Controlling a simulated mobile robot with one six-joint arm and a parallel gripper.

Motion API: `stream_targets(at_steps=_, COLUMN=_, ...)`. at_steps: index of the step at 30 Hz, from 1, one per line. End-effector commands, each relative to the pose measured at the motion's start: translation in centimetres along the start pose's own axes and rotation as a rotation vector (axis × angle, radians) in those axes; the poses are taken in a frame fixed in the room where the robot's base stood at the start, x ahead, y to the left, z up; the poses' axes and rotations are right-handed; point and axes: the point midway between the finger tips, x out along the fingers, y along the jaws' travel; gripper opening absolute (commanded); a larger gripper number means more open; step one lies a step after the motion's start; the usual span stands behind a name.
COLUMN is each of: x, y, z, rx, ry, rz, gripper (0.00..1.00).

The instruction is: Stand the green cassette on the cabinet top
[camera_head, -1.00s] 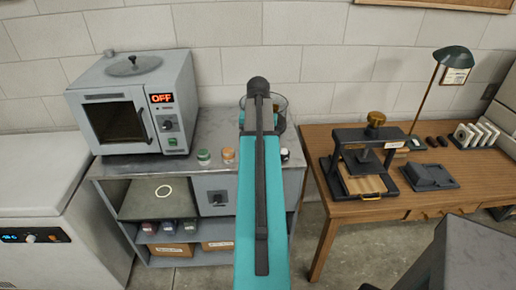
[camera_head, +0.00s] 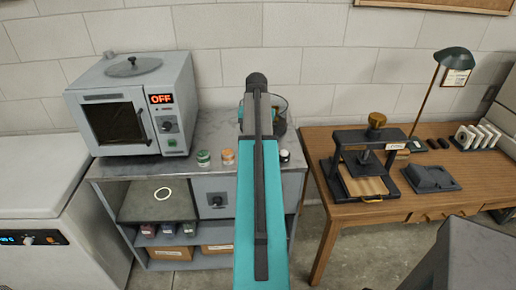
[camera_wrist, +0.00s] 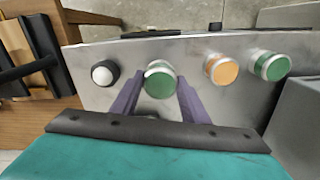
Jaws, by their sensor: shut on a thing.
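In the wrist view my gripper (camera_wrist: 160,88) has its two purple-grey fingers on either side of a short cylinder with a green top, the green cassette (camera_wrist: 160,83), and is shut on it. The cassette looks upright over the grey cabinet top (camera_wrist: 243,98); I cannot tell whether its base touches the surface. In the head view my arm hides the gripper and the held cassette. The cabinet top (camera_head: 217,126) shows to the left of the arm.
An orange-topped cylinder (camera_head: 228,157) and another green-topped one (camera_head: 203,158) stand left of the arm, near the front edge. A black-and-white one (camera_head: 285,157) stands right. An oven (camera_head: 135,105) fills the cabinet's left. A wooden desk (camera_head: 420,200) with a press (camera_head: 368,160) stands right.

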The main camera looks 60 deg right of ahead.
Motion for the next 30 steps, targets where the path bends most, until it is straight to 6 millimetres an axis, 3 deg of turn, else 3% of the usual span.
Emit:
stream_targets(at_steps=3, x=0.4, y=-0.2, z=-0.8, rx=0.0, ry=0.0, rz=0.0, gripper=0.18)
stream_targets(at_steps=13, x=3.4, y=-0.1, z=-0.5, rx=0.0, ry=0.0, rz=0.0, gripper=0.18)
stream_targets(at_steps=30, x=3.9, y=-0.1, z=-0.5, rx=0.001, ry=0.0, rz=0.0, gripper=0.18)
